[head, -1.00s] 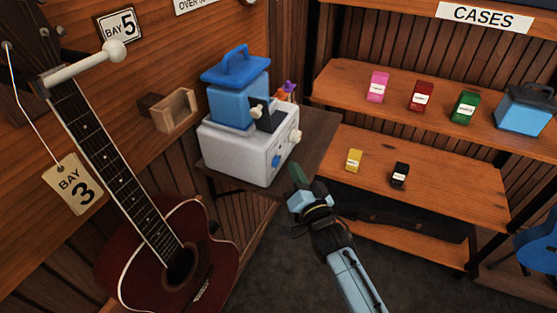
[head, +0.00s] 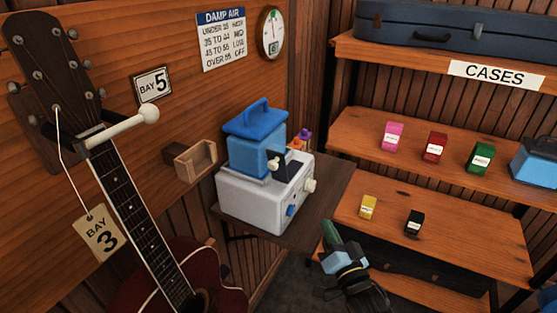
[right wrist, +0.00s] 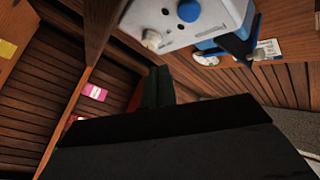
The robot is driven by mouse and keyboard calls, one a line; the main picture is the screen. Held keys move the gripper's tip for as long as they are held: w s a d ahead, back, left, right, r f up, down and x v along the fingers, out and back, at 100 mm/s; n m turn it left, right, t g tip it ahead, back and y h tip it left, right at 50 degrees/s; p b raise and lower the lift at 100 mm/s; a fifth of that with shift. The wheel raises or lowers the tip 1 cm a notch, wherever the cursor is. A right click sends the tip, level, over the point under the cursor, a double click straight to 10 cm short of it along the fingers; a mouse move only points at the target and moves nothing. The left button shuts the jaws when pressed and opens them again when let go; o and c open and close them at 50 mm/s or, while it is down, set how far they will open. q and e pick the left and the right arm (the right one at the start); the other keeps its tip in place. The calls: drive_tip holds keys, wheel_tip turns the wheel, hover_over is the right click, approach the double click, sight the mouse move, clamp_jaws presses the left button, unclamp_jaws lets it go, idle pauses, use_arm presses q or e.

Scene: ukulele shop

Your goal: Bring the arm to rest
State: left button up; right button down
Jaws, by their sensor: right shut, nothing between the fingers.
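My right gripper (head: 330,236) is in the head view, low and right of centre, in front of the right edge of the small dark side table (head: 318,210). Its dark green fingers are shut with nothing between them. The fingers also show in the right wrist view (right wrist: 158,87), closed together below the white machine (right wrist: 175,22). My right forearm comes in from the bottom of the head view. My left gripper is not in view.
A white machine with a blue lidded tank (head: 256,150) stands on the side table. A guitar (head: 150,235) hangs at left. Shelves at right hold several small boxes, such as a yellow one (head: 368,207) and a black one (head: 414,222). A dark case (head: 430,28) lies on top.

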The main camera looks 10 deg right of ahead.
drive_tip(key=shift+f, duration=0.1)
drive_tip(key=s+d+f+n+g+h, duration=0.15)
drive_tip(key=s+g, duration=0.35)
drive_tip(key=s, duration=0.5)
drive_tip(key=s+d+f+n+g+h, duration=0.1)
drive_tip(key=s+d+f+n+g, duration=0.15)
drive_tip(key=s+g, duration=0.55)
drive_tip(key=s+d+f+n+g+h, duration=0.1)
drive_tip(key=s+n+g, duration=0.2)
drive_tip(key=s, duration=0.9)
wheel_tip(320, 180, down, 24)
drive_tip(key=b, duration=0.2)
drive_tip(key=s+d+f+g, duration=0.2)
drive_tip(key=s+f, duration=1.5)
drive_tip(key=shift+d+f+n+b, duration=0.15)
drive_tip(key=shift+f+n+b, duration=0.15)
drive_tip(key=shift+b, duration=0.15)
